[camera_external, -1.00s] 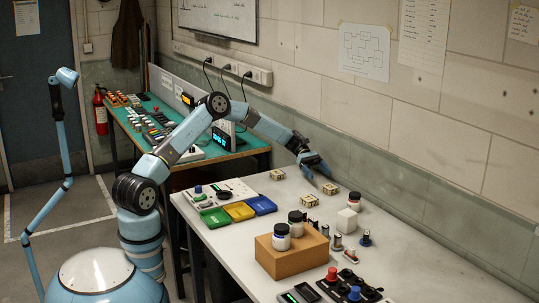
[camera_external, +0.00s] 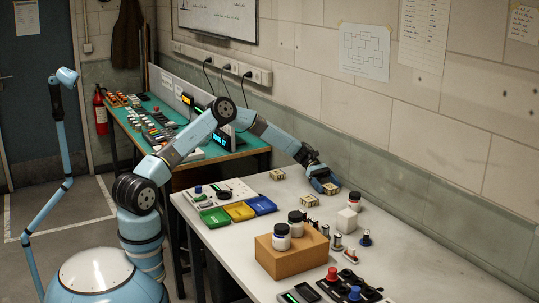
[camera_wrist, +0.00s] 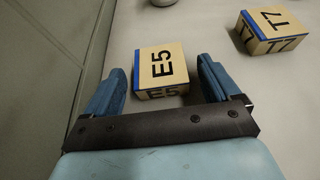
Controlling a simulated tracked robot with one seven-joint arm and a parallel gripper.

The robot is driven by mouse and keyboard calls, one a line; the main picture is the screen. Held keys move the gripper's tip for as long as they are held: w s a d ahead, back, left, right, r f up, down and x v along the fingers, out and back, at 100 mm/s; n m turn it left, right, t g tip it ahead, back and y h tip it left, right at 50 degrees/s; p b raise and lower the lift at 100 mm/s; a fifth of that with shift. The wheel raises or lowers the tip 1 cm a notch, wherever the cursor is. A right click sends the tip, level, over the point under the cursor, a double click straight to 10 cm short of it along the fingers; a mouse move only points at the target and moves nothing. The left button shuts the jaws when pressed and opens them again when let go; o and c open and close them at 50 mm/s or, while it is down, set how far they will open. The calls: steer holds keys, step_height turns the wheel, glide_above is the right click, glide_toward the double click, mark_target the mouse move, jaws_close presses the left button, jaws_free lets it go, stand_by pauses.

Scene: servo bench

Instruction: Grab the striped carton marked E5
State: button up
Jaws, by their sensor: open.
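The carton marked E5 (camera_wrist: 160,68) is a tan box with a blue stripe along its left edge. In the wrist view it sits on the bench between and slightly beyond the tips of my gripper (camera_wrist: 162,76). The blue fingers stand open, one on each side, with visible gaps. In the external view my gripper (camera_external: 324,182) is low over the far bench, and its fingers largely hide the E5 carton (camera_external: 331,189). A similar carton marked T7 (camera_wrist: 270,31) sits to the right in the wrist view; it also shows in the external view (camera_external: 309,201).
Another small carton (camera_external: 277,174) sits to the left. A dark-lidded jar (camera_external: 354,201) and a white block (camera_external: 346,218) stand nearby. The wall (camera_external: 375,180) runs close along the back. A brown box (camera_external: 290,259) bearing jars stands nearer the camera.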

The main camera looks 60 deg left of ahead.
steer(key=shift+c, duration=0.3)
steer(key=c, duration=1)
steer(key=shift+r, duration=0.1)
